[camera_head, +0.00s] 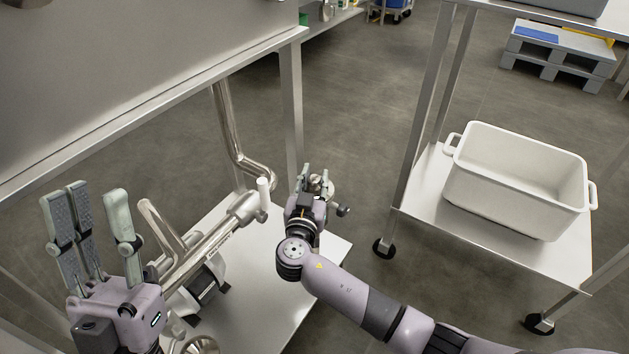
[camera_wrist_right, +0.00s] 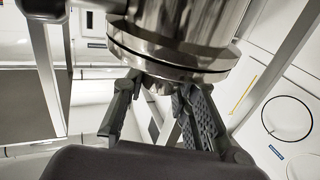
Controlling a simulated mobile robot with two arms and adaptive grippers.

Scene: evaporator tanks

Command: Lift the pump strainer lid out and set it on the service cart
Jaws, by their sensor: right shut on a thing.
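My right gripper (camera_head: 318,178) is at the far end of the pump pipework, above the white base plate. It is shut on a shiny metal part, which I take to be the strainer lid (camera_wrist_right: 165,66). In the right wrist view this is a round disc with a narrower part between the fingers (camera_wrist_right: 165,100). A large polished cylinder (camera_wrist_right: 195,18) lies directly against or very close to the disc, with a dark line between them. In the head view, fingers hide most of the lid. My left gripper (camera_head: 92,228) is open and empty at the left.
A wheeled metal cart (camera_head: 418,192) stands at the right, with a white tub (camera_head: 520,185) on its lower shelf. Its upper level is mostly cut off. A steel tank (camera_head: 130,70) and frame leg (camera_head: 291,100) stand at the left. Floor lies clear between frame and cart.

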